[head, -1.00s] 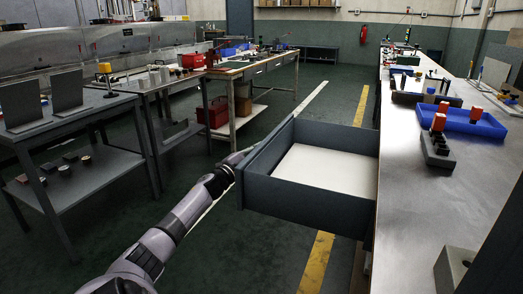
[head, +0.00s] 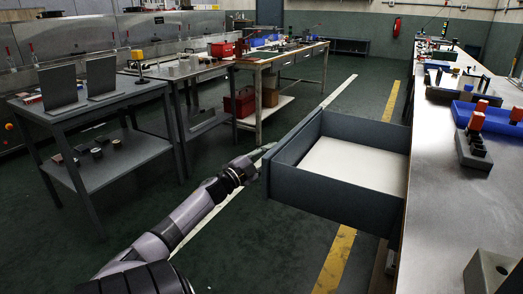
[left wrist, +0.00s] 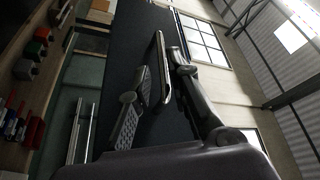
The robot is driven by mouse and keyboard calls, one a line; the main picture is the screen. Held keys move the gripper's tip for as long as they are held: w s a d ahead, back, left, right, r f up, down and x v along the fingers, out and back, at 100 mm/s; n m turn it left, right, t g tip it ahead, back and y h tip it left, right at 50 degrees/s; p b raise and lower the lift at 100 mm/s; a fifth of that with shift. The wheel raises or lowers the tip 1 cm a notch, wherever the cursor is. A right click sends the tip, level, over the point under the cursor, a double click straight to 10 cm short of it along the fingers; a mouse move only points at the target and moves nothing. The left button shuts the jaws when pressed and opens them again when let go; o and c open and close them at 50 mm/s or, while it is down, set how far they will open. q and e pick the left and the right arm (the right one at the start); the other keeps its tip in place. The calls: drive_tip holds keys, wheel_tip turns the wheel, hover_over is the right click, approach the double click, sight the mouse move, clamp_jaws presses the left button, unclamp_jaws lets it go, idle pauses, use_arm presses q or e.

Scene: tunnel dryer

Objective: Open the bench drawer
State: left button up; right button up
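The bench drawer (head: 335,199) stands pulled far out from the left side of the long bench (head: 440,222) in the head view. It is a dark grey box with a pale, empty floor. My left gripper (head: 258,160) is at the outer face of the drawer front, its fingertips mostly hidden there. In the left wrist view, the dark drawer front (left wrist: 117,62) fills the middle. A bar handle (left wrist: 157,75) lies between the two fingers of my left gripper (left wrist: 160,78), which appear closed on it. My right gripper is in neither view.
A blue tray (head: 495,118) and a grey block (head: 473,150) with orange-topped parts are on the bench. A two-tier table (head: 75,125) and a wooden-legged workbench (head: 290,58) stand to the left. The green floor between them and the drawer is clear.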

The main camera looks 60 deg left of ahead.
use_arm(q)
drive_tip(key=shift+v, duration=2)
drive_tip(key=shift+f, duration=0.1)
